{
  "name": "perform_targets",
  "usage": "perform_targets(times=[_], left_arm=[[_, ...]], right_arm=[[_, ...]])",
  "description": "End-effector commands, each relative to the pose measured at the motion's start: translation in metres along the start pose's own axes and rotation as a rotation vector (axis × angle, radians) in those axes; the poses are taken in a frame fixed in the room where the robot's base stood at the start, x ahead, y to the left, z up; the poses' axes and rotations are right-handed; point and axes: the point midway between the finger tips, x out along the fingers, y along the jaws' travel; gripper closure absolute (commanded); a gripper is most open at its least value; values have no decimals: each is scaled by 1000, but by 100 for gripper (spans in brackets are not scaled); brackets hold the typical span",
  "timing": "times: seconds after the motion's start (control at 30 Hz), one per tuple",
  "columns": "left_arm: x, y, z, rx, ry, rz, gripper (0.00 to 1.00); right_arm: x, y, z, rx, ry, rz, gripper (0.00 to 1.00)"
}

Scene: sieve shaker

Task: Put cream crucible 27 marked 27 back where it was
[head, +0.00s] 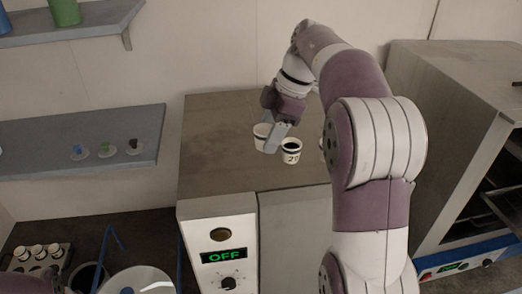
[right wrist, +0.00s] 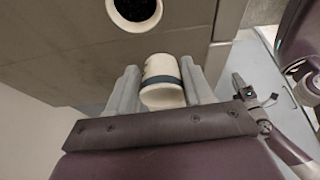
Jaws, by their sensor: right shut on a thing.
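My right gripper (head: 272,136) is over the top of the grey cabinet. It is shut on a cream crucible (head: 261,131), partly covered by a finger. In the right wrist view, this cream crucible with a dark band (right wrist: 162,82) sits between the two fingers (right wrist: 162,85). Its number cannot be read. A second cream crucible (head: 291,153) with dark contents stands just right of the gripper; its marking starts with 2, the second digit is unclear. It also shows at the top of the right wrist view (right wrist: 135,8).
The cabinet top (head: 220,140) is clear on its left. A sliver of another pale vessel (head: 322,146) shows beside my arm. A rack of small crucibles (head: 38,262) is at lower left. A wall shelf (head: 40,150) holds small coloured items. An open oven (head: 470,200) stands right.

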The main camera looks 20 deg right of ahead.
Motion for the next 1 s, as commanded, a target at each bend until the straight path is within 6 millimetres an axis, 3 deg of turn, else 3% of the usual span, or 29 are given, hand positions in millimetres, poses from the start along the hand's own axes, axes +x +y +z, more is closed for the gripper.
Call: perform_targets(times=[0.17, 0.43, 0.77, 0.8, 0.83, 0.87, 1.0], left_arm=[[-7, 0, -1, 0, 0, 0, 57], [-23, 0, -3, 0, 0, 0, 57], [-21, 0, -2, 0, 0, 0, 57], [-21, 0, -2, 0, 0, 0, 57], [-21, 0, -2, 0, 0, 0, 57], [-21, 0, -2, 0, 0, 0, 57], [-21, 0, -2, 0, 0, 0, 57]], right_arm=[[15, -2, -13, -1, 0, 0, 81], [52, -4, -1, 1, 0, -1, 81], [57, -3, 2, 1, 0, 1, 81], [57, -3, 2, 0, 0, 1, 40], [57, -3, 2, 0, 0, 1, 30], [57, -3, 2, 0, 0, 1, 24], [57, -3, 2, 0, 0, 1, 24]])
